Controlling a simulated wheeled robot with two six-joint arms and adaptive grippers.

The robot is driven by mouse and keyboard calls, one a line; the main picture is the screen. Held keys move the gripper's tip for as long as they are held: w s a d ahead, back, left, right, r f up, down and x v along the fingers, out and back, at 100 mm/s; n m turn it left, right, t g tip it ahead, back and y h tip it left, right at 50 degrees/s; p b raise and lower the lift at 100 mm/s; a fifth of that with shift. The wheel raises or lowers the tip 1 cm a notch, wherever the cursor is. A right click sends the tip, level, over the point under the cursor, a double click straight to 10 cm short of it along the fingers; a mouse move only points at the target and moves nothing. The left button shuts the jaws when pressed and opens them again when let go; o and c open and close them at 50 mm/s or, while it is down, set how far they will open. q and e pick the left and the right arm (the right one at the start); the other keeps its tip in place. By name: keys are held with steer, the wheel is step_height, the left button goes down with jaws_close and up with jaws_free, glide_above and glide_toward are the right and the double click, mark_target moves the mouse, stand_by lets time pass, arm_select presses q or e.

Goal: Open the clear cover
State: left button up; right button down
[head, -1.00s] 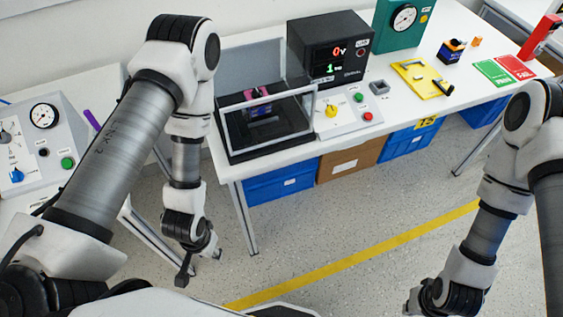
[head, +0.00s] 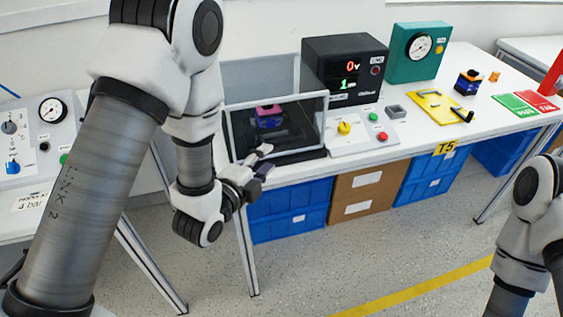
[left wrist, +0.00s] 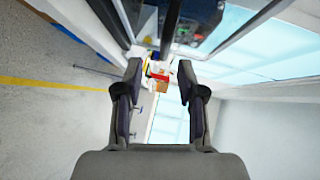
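The clear cover (head: 290,97) is a see-through panel in a light grey frame, standing upright at the front of a black-based test station on the white bench. A pink and dark blue device (head: 268,115) shows behind it. My left gripper (head: 265,160) is at the cover's lower left front corner; I cannot tell whether it touches the frame. In the left wrist view my left gripper (left wrist: 165,82) has its fingers apart with nothing held between them. Frame bars cross the top of that view. My right gripper is out of view; only part of its arm shows at the right.
A panel with a yellow knob (head: 344,128) stands right of the station, below a black display unit (head: 345,70). A yellow fixture (head: 436,106) and a green gauge box (head: 418,52) are farther right. Blue bins (head: 290,210) sit under the bench. The floor in front is clear.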

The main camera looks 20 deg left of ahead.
mark_target(279, 144)
arm_select(q)
steer(key=shift+w+d+r+p, duration=0.1)
steer(key=shift+w+r+p, duration=0.15)
steer(key=shift+w, duration=0.15)
steer(key=shift+w+d+r+p, duration=0.1)
steer(key=shift+w+p, duration=0.1)
steer(key=shift+w, duration=0.2)
steer(key=p+x, duration=0.1)
steer(key=x, duration=0.5)
steer(key=shift+w+f, duration=0.1)
steer(key=shift+w, duration=0.05)
jaws_close()
